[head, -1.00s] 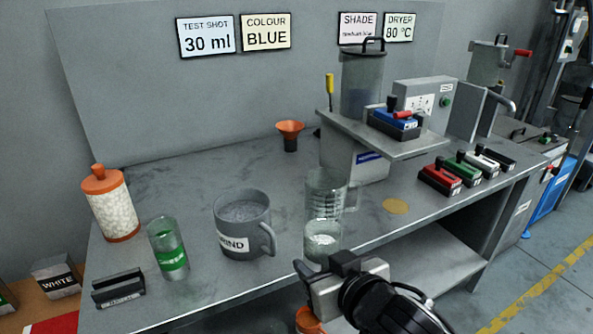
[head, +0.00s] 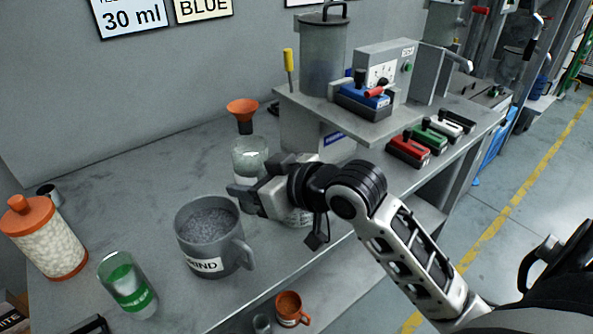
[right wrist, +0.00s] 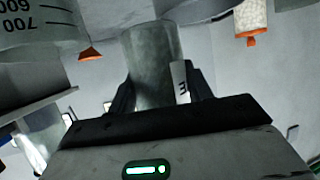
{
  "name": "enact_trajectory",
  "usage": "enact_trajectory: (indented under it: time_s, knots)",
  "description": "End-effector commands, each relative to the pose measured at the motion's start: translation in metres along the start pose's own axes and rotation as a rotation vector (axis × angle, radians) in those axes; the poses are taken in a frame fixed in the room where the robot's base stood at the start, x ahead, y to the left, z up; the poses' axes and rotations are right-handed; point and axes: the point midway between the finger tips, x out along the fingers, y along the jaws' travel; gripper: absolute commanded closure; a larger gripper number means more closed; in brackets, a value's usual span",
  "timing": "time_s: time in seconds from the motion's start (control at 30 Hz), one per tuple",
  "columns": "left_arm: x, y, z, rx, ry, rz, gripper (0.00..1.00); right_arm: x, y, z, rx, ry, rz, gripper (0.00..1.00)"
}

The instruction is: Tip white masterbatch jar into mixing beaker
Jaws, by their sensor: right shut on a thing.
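My right gripper (head: 240,192) is shut on a clear glass jar (head: 250,158) with a pale label, held above the bench. The jar also shows between the fingers in the right wrist view (right wrist: 152,65). I cannot tell how much is in it or its exact tilt. The clear mixing beaker (head: 299,216) stands behind my right gripper and is mostly hidden in the head view. Its graduated wall shows at the upper left of the right wrist view (right wrist: 35,35). The jar appears left of the beaker in the head view. My left gripper is not in view.
A grey mug of granules (head: 212,238) stands just left of my gripper. A green-banded glass (head: 127,288) and an orange-lidded pellet jar (head: 48,240) are further left. An orange funnel (head: 243,112) is behind. A raised platform (head: 345,118) stands to the right.

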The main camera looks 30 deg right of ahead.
Motion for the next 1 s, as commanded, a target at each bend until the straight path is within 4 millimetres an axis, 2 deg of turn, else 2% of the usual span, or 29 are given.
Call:
enact_trajectory:
  time_s: [0.4, 0.5, 0.73, 1.0]
  knots:
    - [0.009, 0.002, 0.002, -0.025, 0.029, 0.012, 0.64, 0.004, 0.006, 0.009, 0.158, 0.004, -0.064, 0.76]
    - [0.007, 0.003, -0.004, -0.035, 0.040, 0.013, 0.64, 0.002, 0.009, 0.004, 0.206, 0.004, -0.083, 0.76]
    - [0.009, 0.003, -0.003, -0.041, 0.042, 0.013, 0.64, 0.000, 0.013, -0.001, 0.312, 0.005, -0.128, 0.76]
    - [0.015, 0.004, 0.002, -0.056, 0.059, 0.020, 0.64, 0.004, 0.019, 0.007, 0.437, 0.004, -0.181, 0.76]
